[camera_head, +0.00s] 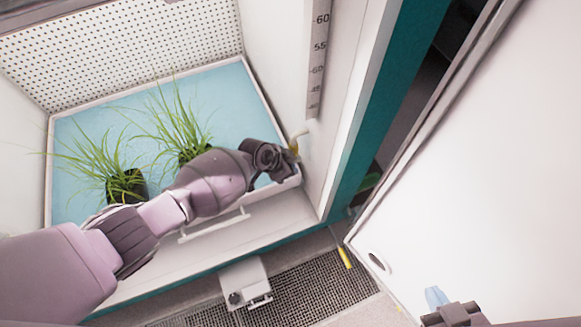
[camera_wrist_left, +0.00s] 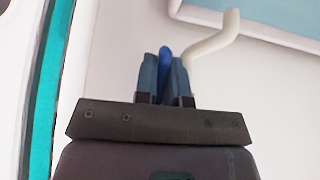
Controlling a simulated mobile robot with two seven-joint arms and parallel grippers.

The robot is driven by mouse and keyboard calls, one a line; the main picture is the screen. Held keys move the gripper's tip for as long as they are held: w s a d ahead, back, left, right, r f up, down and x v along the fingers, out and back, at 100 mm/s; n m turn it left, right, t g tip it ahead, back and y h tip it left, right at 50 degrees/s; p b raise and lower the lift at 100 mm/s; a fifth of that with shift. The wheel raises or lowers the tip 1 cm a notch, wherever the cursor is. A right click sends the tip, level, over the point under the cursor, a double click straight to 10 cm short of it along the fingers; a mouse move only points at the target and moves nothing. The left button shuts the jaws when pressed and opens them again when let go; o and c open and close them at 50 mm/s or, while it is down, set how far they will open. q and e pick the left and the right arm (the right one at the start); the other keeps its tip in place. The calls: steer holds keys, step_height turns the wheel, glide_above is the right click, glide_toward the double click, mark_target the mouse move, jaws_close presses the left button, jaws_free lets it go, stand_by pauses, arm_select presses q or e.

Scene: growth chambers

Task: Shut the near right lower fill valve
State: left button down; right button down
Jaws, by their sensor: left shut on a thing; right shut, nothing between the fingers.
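In the left wrist view, my left gripper (camera_wrist_left: 162,75) is shut on the blue valve handle (camera_wrist_left: 165,53), which stands between its two dark blue fingers. A white bent pipe (camera_wrist_left: 212,40) rises just right of the fingers. In the head view, my left arm reaches across the chamber and its hand (camera_head: 275,162) is at the chamber's right wall, by the front right corner of the tray. The hand hides most of the valve there; a small cream piece of pipe (camera_head: 300,136) shows beside it. My right gripper (camera_head: 436,297) is shut and empty at the bottom right.
The blue tray (camera_head: 90,112) holds two grassy plants in dark pots (camera_head: 126,187). A measuring scale (camera_head: 318,55) is on the right wall. An open white door (camera_head: 480,160) stands at right. Below lie a floor grate (camera_head: 310,290), a white box (camera_head: 245,280) and a yellow object (camera_head: 344,257).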

stand_by(0.3)
arm_select(q)
steer(key=c, duration=1.2)
jaws_free()
steer(key=shift+r, duration=0.1)
